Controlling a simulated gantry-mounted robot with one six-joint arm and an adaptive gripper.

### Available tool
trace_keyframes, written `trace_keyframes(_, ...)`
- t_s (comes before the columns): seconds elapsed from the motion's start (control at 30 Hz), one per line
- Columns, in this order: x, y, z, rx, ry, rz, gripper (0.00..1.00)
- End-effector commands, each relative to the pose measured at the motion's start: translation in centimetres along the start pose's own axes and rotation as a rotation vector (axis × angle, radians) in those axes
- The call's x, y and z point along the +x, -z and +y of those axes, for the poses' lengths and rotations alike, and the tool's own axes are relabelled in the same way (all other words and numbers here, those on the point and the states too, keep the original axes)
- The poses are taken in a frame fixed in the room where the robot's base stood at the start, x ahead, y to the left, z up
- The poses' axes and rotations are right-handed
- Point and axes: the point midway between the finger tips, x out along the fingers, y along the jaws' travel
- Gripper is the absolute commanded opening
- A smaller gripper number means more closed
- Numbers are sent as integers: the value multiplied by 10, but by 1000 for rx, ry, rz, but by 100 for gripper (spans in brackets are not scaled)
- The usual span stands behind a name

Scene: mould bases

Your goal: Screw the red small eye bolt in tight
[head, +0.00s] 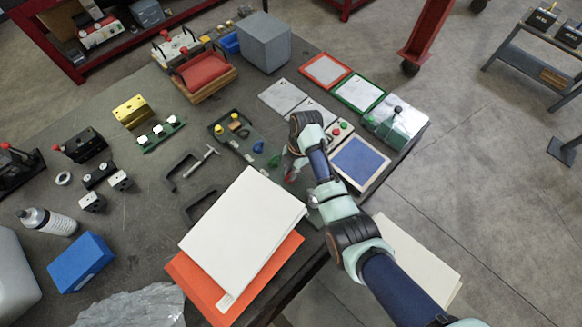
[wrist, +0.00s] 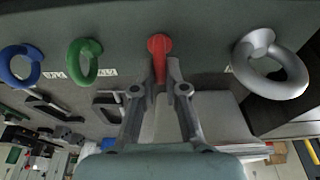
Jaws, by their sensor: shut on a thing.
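The red small eye bolt (wrist: 159,46) stands between my fingertips in the wrist view, its ring seen nearly edge-on. My gripper (wrist: 161,72) is shut on it. The bolt's upper end meets a grey-green face (wrist: 122,22); its thread is hidden, so I cannot tell how deep it sits. In the head view a bit of red (head: 291,174) shows at my gripper (head: 293,178), largely covered by my arm. A blue eye bolt (wrist: 35,72) and a green one (wrist: 97,62) are to the left in the wrist view, and a larger silver one (wrist: 243,62) to the right.
A blue-faced panel (head: 360,162) is close on the right, by the table's edge.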

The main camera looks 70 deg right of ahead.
Motion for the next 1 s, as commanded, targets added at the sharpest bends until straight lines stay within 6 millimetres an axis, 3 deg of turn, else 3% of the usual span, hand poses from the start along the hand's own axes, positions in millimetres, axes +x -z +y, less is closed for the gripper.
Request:
trace_keyframes(0.5,-37,9,0,0,0,0,0)
trace_keyframes(0.77,-40,10,0,0,0,0,0)
trace_keyframes(1.0,-82,21,1,0,-2,-1,0)
